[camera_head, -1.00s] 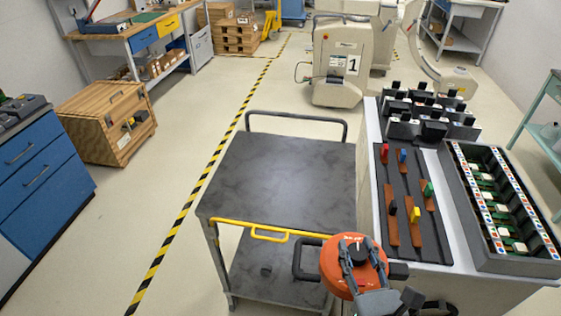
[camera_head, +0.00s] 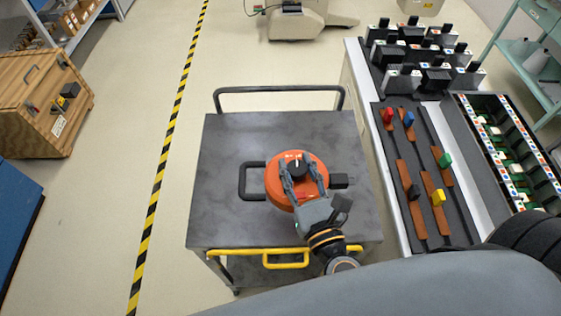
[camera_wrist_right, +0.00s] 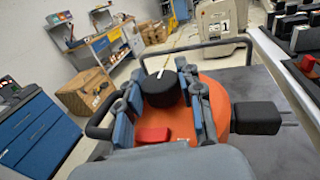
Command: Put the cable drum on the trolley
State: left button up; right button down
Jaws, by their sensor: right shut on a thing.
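The cable drum (camera_head: 284,196) is orange, with a black knob on top, a black loop handle on its left and a black plug on its right. In the head view it is over the middle of the trolley's (camera_head: 228,146) dark grey top; I cannot tell whether it touches the surface. My right gripper (camera_head: 298,168) is shut on the drum's black knob. The right wrist view shows both fingers on either side of the knob, with the orange drum (camera_wrist_right: 212,100) below. My left gripper is not in view.
A counter with slotted strips and coloured levers (camera_head: 404,170) stands close on the trolley's right. A wooden crate (camera_head: 40,105) stands at the left, beyond the yellow-black floor tape (camera_head: 166,150). The trolley top around the drum is clear.

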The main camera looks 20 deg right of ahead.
aim_at(290, 153)
jog(key=shift+w+d+f+p, duration=0.15)
jog(key=shift+w+p, duration=0.3)
jog(key=shift+w, duration=0.4)
jog(key=w, duration=0.1)
jog(key=w+f, duration=0.2)
jog(key=w, duration=0.1)
jog(key=shift+w+d+p, duration=0.1)
jog(key=shift+p, duration=0.2)
jog(key=w+f+b, duration=0.1)
jog(key=w+f, duration=0.1)
jog(key=f, duration=0.1)
jog(key=w+f+b, duration=0.1)
jog(key=w+f, duration=0.5)
jog(key=shift+d+f+b, duration=0.15)
jog(key=shift+d+b, duration=0.1)
jog(key=shift+b, duration=0.15)
jog(key=shift+f, duration=0.6)
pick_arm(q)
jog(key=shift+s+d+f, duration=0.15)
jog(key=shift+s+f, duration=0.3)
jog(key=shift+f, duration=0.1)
